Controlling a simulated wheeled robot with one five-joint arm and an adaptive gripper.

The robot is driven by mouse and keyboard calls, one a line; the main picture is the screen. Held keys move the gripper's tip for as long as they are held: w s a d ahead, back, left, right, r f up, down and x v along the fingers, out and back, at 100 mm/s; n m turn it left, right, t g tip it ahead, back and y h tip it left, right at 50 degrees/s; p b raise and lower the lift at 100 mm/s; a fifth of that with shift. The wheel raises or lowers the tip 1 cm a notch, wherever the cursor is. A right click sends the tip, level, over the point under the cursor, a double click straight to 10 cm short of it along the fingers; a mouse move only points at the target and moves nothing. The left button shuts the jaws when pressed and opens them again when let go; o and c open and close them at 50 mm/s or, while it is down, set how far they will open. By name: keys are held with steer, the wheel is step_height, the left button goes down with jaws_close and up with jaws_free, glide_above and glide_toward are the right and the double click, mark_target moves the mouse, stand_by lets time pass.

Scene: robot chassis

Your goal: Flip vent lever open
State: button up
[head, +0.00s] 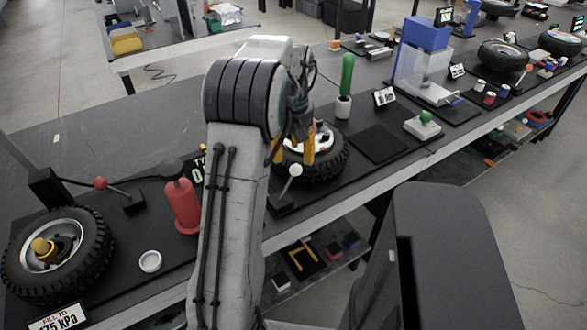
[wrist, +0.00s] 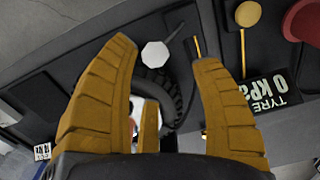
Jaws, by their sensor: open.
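A lever with a white ball knob (head: 293,170) stands tilted on a small dark base (head: 282,203) at the front of the bench, beside a tyre (head: 325,165). I cannot tell for certain that it is the vent lever. My gripper (head: 293,153) is open, its yellow fingers pointing down near the tyre, behind the knob in the head view. In the wrist view, the white knob (wrist: 155,53) shows between the fingertips of my gripper (wrist: 165,55), apparently beyond them; I see no contact. The tyre is partly hidden by my fingers and arm.
A red cylinder (head: 182,207) and a red-knobbed lever (head: 100,183) stand left of my arm, near another wheel (head: 60,250). A tyre pressure sign (wrist: 268,95) and a yellow knob (wrist: 247,14) show in the wrist view. A green-knobbed device (head: 425,125) is at the right.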

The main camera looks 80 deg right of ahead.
mark_target(294, 166)
steer(key=shift+f+p, duration=0.4)
steer(key=shift+f, duration=2.75)
steer(key=shift+c, duration=0.2)
steer(key=c, duration=1.1)
steer(key=o, duration=1.1)
steer(key=shift+o, duration=0.2)
steer(key=shift+r, duration=0.1)
step_height(294, 166, up, 12)
